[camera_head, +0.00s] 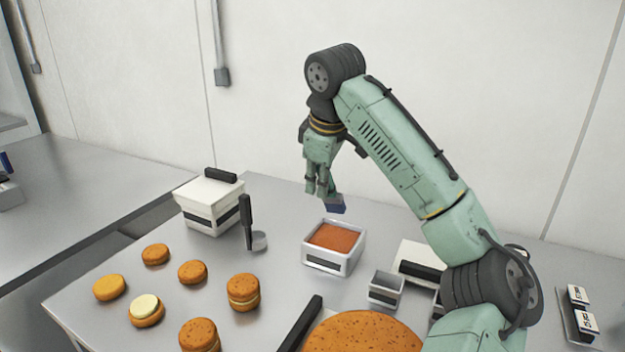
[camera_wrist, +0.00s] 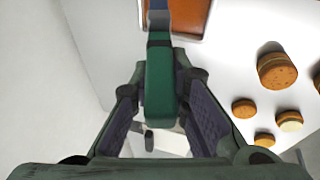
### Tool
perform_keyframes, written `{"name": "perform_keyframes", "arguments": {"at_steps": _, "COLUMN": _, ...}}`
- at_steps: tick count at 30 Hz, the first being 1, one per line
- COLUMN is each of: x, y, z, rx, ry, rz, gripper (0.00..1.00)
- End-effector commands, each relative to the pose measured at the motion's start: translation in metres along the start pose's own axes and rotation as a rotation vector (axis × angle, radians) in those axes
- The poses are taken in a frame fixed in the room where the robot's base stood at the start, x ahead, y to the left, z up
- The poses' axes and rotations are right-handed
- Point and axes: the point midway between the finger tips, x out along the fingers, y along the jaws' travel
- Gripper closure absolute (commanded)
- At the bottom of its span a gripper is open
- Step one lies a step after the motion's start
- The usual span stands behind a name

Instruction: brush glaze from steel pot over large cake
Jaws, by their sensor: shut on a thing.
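My gripper (camera_head: 322,190) is shut on a brush with a green handle (camera_wrist: 160,85). The brush's blue end (camera_head: 335,204) points down and hangs above and just behind a square, pale grey pot (camera_head: 348,266) filled with orange-brown glaze (camera_head: 336,237). In the wrist view the blue end (camera_wrist: 158,20) overlaps the orange-filled pot at the top. A smaller, square steel pot (camera_head: 386,290) stands to its front right; its contents are unclear. The large cake (camera_head: 362,335), round and orange-brown, lies at the front, cut off by the picture's lower edge. My arm passes beside its right side.
Several small round cakes (camera_head: 192,272) lie at the left, some stacked. A white lidded box (camera_head: 208,205) and a black-handled tool (camera_head: 246,222) stand behind them. A black handle (camera_head: 300,325) lies left of the large cake. Another white box (camera_head: 420,256) is beside my arm.

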Motion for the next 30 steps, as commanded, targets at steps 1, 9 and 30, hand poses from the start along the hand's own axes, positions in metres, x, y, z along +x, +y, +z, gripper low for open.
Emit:
{"name": "perform_keyframes", "arguments": {"at_steps": 1, "x": 0.003, "y": -0.001, "z": 0.001, "rx": 0.0, "ry": 0.0, "rz": 0.0, "gripper": 1.0}}
{"name": "perform_keyframes", "arguments": {"at_steps": 9, "x": 0.026, "y": -0.008, "z": 0.006, "rx": 0.0, "ry": -0.001, "rz": -0.001, "gripper": 1.0}}
{"name": "perform_keyframes", "arguments": {"at_steps": 30, "x": 0.054, "y": -0.017, "z": 0.011, "rx": -0.001, "ry": 0.0, "rz": 0.0, "gripper": 1.0}}
